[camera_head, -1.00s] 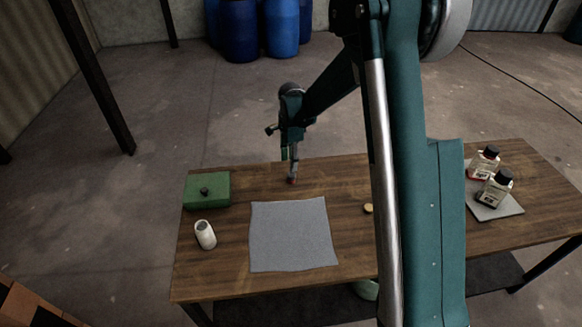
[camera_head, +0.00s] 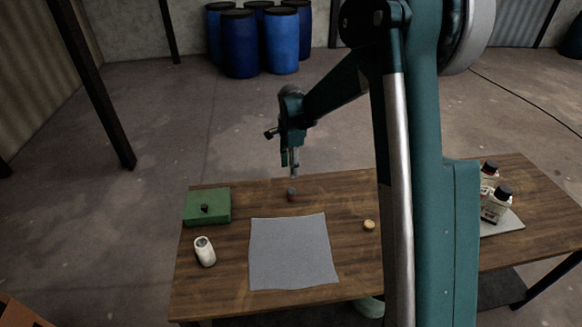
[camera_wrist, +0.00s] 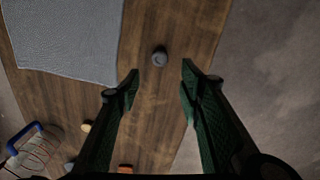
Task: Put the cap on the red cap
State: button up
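A small dark grey cap (camera_head: 291,191) sits on top of the red cap (camera_head: 291,198), which stands on the wooden table behind the grey mat. From above, in the wrist view, the round grey cap (camera_wrist: 159,58) shows and hides the red one beneath it. My gripper (camera_head: 293,170) is above and apart from the stack, pointing down. In the wrist view my gripper (camera_wrist: 160,72) has its two green fingers spread with nothing between them. The grey cap appears just beyond the fingertips, roughly midway.
The grey mat (camera_head: 290,255) lies flat in front. A green box (camera_head: 219,205) with a dark knob and a white cylinder (camera_head: 204,252) are left. A yellow cap (camera_head: 369,225) is right of the mat. Bottles (camera_head: 496,205) stand at right. A blue-handled wire basket (camera_wrist: 30,150) shows in the wrist view.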

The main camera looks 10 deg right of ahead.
jog(key=s+d+r+n+t, duration=0.2)
jog(key=s+d+r+n, duration=0.15)
jog(key=s+r, duration=0.55)
jog(key=s+d+r+n+t, duration=0.15)
jog(key=s+r+n, duration=0.25)
jog(key=s+r, duration=0.55)
jog(key=s+d+n+t, duration=0.2)
jog(key=s+n, duration=0.2)
jog(key=s, duration=0.8)
jog(key=s+d+r+n+t, duration=0.1)
jog(key=s+n, duration=0.3)
jog(key=s, duration=0.7)
jog(key=shift+s+d+n+t, duration=0.35)
jog(key=shift+d, duration=0.25)
